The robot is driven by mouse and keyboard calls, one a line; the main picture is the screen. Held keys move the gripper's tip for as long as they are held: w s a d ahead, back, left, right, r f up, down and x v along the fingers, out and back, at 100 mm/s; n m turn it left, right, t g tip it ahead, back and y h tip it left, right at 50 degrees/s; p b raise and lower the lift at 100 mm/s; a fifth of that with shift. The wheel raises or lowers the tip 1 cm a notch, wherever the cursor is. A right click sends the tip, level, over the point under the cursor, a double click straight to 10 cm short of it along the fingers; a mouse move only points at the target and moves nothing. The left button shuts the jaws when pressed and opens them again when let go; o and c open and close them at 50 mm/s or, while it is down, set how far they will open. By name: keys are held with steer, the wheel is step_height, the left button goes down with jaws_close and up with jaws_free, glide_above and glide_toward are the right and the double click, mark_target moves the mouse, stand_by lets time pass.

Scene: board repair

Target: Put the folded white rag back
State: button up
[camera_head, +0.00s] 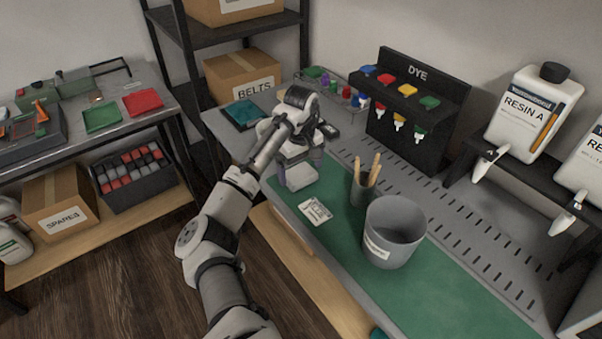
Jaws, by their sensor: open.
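A pale, block-like folded white rag (298,178) lies at the far left end of the green mat (440,285) on the workbench. My gripper (301,163) is directly above it, pointing down, with its fingers open. The fingers are at or just over the rag's far part and hide some of it. I cannot tell whether they touch it.
A white printed card (316,212) lies on the mat nearby. A dark cup with wooden sticks (363,190) and a grey bucket (393,232) stand to the right. A dye rack (415,105) and a teal tray (242,114) are behind. The mat's front right is clear.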

mark_target(301, 174)
step_height(301, 174, up, 10)
stand_by(0.3)
steer(key=shift+r, duration=0.1)
